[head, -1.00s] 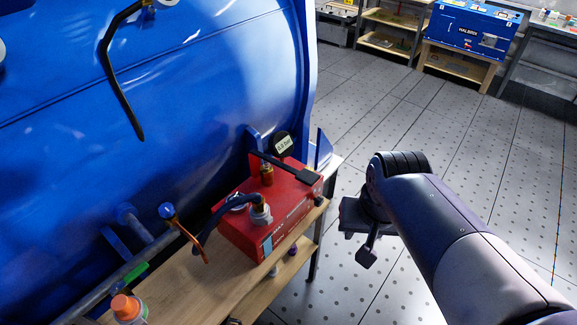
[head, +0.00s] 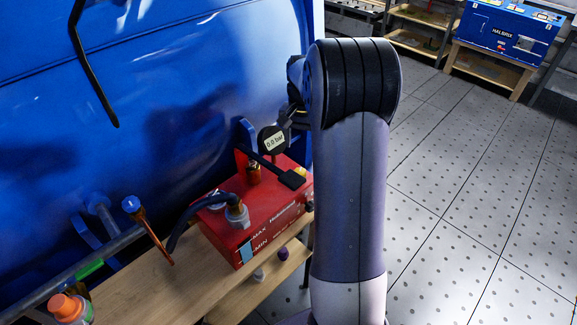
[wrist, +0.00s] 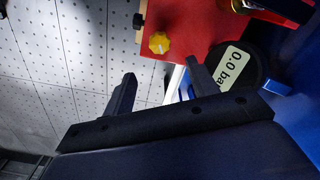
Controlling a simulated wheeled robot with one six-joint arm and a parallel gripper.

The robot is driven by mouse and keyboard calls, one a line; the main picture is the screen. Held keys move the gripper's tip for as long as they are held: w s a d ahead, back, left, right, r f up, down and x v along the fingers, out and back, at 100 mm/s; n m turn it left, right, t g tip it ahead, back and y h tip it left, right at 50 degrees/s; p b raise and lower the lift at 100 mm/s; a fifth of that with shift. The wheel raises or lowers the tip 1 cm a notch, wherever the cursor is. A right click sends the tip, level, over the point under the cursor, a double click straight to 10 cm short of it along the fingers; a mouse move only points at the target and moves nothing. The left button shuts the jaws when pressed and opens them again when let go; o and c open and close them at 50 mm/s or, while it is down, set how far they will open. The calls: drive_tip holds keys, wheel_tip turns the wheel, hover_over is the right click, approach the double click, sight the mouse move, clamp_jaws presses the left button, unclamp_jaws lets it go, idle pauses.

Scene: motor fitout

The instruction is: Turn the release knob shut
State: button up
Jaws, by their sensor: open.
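A red pump box (head: 262,210) stands on a wooden bench beside the blue machine. In the wrist view, a yellow lobed knob (wrist: 159,43) sits on the red box (wrist: 190,25), and a small black knob (wrist: 138,20) sticks out at its edge. Which one is the release knob is not labelled. My gripper (wrist: 160,72) is open and empty, its fingers apart, just short of the yellow knob in the picture. In the head view my arm hides most of the gripper. A round gauge (head: 273,140) reads 0.0 bar; it is close beside one finger in the wrist view.
A black lever (head: 270,168) lies across the box top, and a dark hose (head: 195,215) bends from its fitting. The blue machine (head: 200,110) closes off the left. An orange-capped bottle (head: 68,308) stands on the bench (head: 185,283). Open floor (head: 440,200) lies to the right.

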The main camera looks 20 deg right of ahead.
sight(300, 171)
wheel_tip(300, 171, down, 11)
drive_tip(key=shift+r+p, duration=0.2)
drive_tip(key=shift+p, duration=0.35)
drive_tip(key=shift+c, duration=0.4)
drive_tip(key=c, duration=0.9)
